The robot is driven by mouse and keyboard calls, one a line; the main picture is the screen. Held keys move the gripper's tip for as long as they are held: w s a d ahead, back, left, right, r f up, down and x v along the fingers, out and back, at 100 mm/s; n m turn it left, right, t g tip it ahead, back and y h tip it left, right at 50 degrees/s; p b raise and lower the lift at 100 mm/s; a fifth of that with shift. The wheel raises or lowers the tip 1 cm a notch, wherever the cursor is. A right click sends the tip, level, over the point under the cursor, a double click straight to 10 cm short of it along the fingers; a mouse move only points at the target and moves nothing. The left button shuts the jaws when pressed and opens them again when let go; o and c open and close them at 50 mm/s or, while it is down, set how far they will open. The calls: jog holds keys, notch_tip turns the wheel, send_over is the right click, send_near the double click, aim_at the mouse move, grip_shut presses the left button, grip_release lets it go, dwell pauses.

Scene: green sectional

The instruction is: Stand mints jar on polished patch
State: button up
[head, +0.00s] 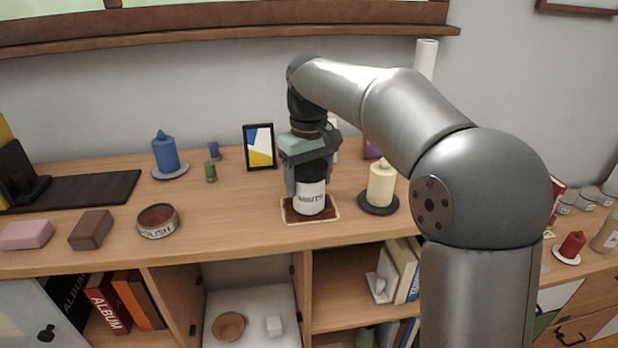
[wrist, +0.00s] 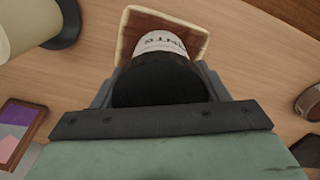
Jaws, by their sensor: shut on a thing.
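The mints jar (head: 311,198) is white-labelled with a dark top and stands upright between my gripper's fingers. My gripper (head: 308,180) points down and is shut on the jar's dark upper part. The polished patch (head: 293,215) is a dark brown square with a pale border on the shelf top. The jar's base is over the patch, within its border; I cannot tell for certain whether it touches. In the wrist view the jar (wrist: 163,42) shows its label, with the patch (wrist: 190,30) behind it. The fingers hide part of the jar.
A cream candle (head: 381,185) on a dark dish stands close right of the patch. A framed picture (head: 260,147) is behind left. A polish tin (head: 158,221), a brown block (head: 91,229) and a blue candle (head: 165,155) are further left. The wood left of the patch is clear.

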jog(key=shift+f, duration=0.2)
jog(key=shift+f, duration=0.15)
jog(key=o, duration=1)
notch_tip(320, 180, up, 12)
jog(key=shift+r+p, duration=0.2)
jog(key=shift+p, duration=0.1)
jog(key=s+d+f+m, duration=0.2)
jog(key=s+d+f, duration=0.3)
jog(key=s+f, duration=0.3)
jog(key=s+d+f+m, duration=0.2)
jog(key=s+d+f, duration=0.3)
jog(key=s+f, duration=0.3)
jog(key=s+d+f+m+t, duration=0.1)
jog(key=s+d+f+m, duration=0.1)
jog(key=s+d+f, duration=0.3)
jog(key=s+f, duration=0.3)
jog(key=s, duration=0.3)
jog(key=shift+s+d+f+m, duration=0.2)
jog(key=shift+s+d+m, duration=0.1)
jog(key=shift+s, duration=0.1)
